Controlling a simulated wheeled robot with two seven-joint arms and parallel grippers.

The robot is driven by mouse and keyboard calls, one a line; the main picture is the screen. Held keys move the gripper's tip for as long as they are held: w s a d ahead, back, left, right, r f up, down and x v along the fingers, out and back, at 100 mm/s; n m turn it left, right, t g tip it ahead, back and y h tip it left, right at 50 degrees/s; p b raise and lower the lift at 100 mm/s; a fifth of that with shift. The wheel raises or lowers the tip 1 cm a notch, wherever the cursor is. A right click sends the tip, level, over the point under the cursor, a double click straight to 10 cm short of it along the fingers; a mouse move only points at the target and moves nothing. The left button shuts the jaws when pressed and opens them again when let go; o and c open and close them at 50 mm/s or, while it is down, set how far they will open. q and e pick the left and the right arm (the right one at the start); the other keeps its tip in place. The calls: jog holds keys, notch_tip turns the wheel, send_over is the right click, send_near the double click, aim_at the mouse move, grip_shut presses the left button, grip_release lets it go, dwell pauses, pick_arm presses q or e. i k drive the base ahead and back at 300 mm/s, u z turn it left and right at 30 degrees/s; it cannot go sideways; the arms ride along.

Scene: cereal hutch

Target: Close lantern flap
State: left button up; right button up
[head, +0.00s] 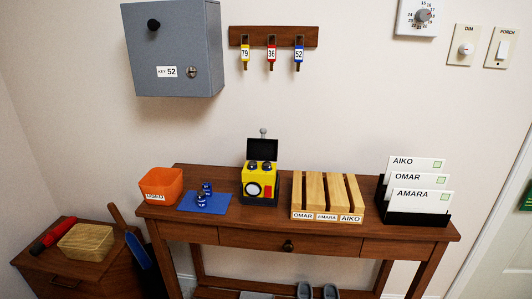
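The lantern (259,190) stands on the hutch table, a little left of its middle. It has a yellow body, a dark base, a round white face and a small red part. Its black flap (262,149) stands open, upright at the back of the lantern's top. A small grey stem with a round end shows above the flap. Two dark round-topped items (253,165) show side by side at the lantern's open top. Neither of my grippers is in view, and nothing touches the lantern.
Left of the lantern are a blue mat (224,206) with blue dice (202,201) and an orange bin (161,184). A slotted wooden rack (324,196) stands close on its right. A black card holder (408,218) is farther right. A grey key box (173,50) hangs above.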

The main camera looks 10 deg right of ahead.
aim_at(264, 149)
jog(key=u, duration=0.1)
jog(key=k, duration=0.2)
jog(key=z, duration=1.2)
jog(key=i, duration=0.6)
jog(key=u, duration=0.55)
